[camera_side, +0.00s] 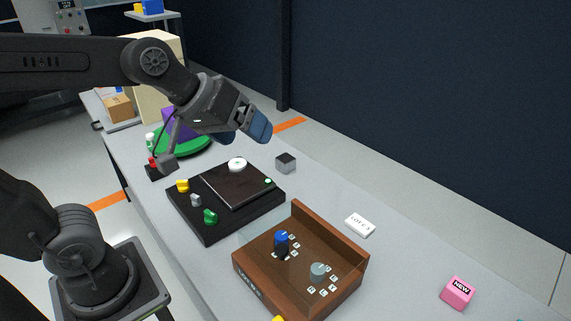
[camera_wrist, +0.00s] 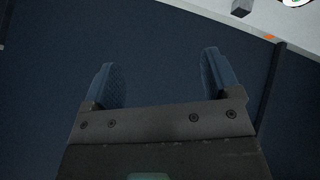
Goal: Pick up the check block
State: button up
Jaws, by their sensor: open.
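No block with a readable "check" mark shows. A small grey block with a dark top (camera_side: 286,163) sits on the table behind the black panel; it also shows at the top edge of the wrist view (camera_wrist: 241,8). A pink block labelled NEW (camera_side: 458,292) sits at the right front of the table. My gripper (camera_side: 245,131) is raised above the table, up and left of the grey block, with its blue fingers apart. In the wrist view my gripper (camera_wrist: 158,70) is open and empty, with dark wall between the fingers.
A black panel (camera_side: 190,220) with coloured knobs and a wooden box (camera_side: 331,231) with blue and grey pegs stand on the table (camera_side: 400,270). A white card (camera_side: 360,225) lies behind the box.

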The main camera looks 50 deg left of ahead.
jog(key=w+r+n+t, duration=0.3)
jog(key=w+n, duration=0.4)
jog(key=w, duration=0.3)
jog(key=w+r+n+t, duration=0.25)
jog(key=w+n, duration=0.35)
jog(key=w, duration=0.4)
jog(key=w+a+f+n+y, duration=0.25)
jog(key=w+n+y, duration=0.25)
jog(key=w+n, duration=0.65)
jog(key=n+g+y, duration=1)
jog(key=n+g, duration=0.3)
jog(key=n, duration=1.2)
send_near(289, 160)
jog(key=shift+w+d+r, duration=0.1)
jog(key=shift+d+r, duration=0.25)
jog(key=shift+d, duration=0.2)
jog(key=shift+a+f+g, duration=0.25)
jog(key=x, duration=0.8)
jog(key=shift+a+r, duration=0.1)
jog(key=shift+x, duration=2.65)
jog(key=c, duration=1.2)
